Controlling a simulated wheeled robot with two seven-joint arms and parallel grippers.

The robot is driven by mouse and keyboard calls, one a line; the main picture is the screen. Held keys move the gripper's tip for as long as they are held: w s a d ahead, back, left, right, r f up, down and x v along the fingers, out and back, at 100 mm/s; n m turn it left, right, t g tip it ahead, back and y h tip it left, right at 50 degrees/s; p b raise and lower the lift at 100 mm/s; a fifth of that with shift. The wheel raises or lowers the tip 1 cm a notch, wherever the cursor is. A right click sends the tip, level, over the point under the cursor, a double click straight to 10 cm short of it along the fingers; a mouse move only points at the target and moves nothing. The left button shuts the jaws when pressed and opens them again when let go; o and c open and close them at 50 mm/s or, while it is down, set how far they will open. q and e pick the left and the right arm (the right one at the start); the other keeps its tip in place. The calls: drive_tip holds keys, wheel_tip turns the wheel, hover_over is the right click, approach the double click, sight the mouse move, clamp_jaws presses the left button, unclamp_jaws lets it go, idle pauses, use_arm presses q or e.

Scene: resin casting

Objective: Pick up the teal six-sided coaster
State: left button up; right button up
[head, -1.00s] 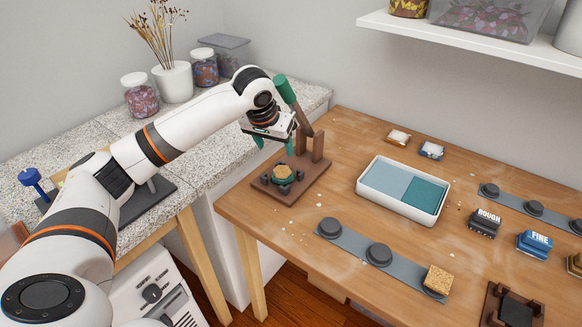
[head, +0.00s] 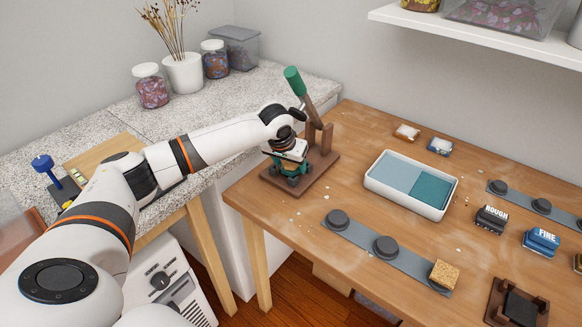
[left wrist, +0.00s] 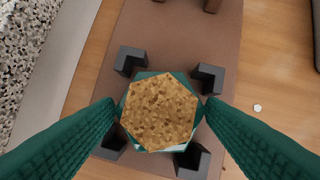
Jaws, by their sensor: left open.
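The teal six-sided coaster lies in the fixture of a brown wooden stand (head: 320,170). In the left wrist view its cork face (left wrist: 160,110) is up, and teal (left wrist: 131,98) shows around the cork's edge. Four black corner blocks, such as the upper right one (left wrist: 207,76), surround it. My left gripper (head: 287,168) is down over the coaster and mostly hides it in the head view. Its green fingers are open, one on each side of the coaster, close to its edges. I cannot tell whether they touch. My right gripper is not in view.
A green-handled lever (head: 295,84) rises from the stand right behind my left wrist. A white two-part tray (head: 412,208), a grey strip with round pads (head: 360,240) and a cork-topped piece (head: 445,275) are to the right. Speckled counter (head: 110,112) lies left.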

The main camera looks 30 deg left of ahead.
use_arm(q)
drive_tip(key=shift+c, duration=0.6)
drive_tip(key=c, duration=0.6)
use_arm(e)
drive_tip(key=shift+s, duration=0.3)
use_arm(q)
drive_tip(key=shift+r, duration=0.15)
